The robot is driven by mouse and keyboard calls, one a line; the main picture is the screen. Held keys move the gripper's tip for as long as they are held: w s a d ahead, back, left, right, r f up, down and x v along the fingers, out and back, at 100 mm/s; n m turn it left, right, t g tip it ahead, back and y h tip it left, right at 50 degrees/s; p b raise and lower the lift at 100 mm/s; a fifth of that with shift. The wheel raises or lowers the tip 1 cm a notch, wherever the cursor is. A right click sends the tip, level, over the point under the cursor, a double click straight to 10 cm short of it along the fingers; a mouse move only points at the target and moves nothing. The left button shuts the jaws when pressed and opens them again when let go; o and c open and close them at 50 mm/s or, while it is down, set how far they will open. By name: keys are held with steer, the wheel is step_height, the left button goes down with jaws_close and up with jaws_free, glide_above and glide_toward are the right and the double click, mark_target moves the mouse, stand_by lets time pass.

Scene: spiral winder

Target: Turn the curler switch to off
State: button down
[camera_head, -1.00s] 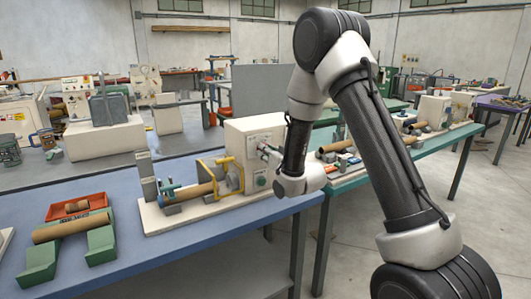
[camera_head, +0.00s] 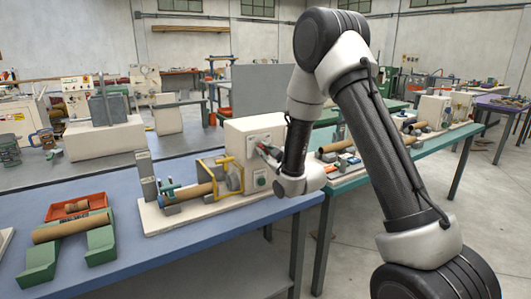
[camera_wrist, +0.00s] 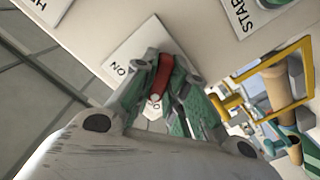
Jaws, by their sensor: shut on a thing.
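The curler switch is a red lever (camera_wrist: 162,72) on a white plate (camera_wrist: 130,50), seen in the wrist view. The plate bears the word ON to the left of the lever. A second label, starting with O, lies below the lever and is partly hidden by my fingers. The lever's lower end points toward that second label. My gripper (camera_wrist: 160,85) is shut on the lever, with green-padded fingers on both sides. In the head view my gripper (camera_head: 267,153) is at the front panel of the white winder box (camera_head: 240,133); the lever is mostly hidden there.
A START label (camera_wrist: 243,15) shows on the panel in the wrist view. A yellow frame (camera_head: 212,180) and brown tube (camera_head: 200,190) stand left of the box. An orange tray (camera_head: 77,206) and green cradle (camera_head: 100,245) lie on the blue table (camera_head: 160,250).

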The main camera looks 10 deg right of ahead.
steer(key=shift+n, duration=0.5)
steer(key=c, duration=1.4)
jaws_free()
steer(key=shift+c, duration=0.2)
steer(key=shift+s, duration=0.1)
steer(key=v, duration=0.7)
steer(key=shift+s, duration=0.1)
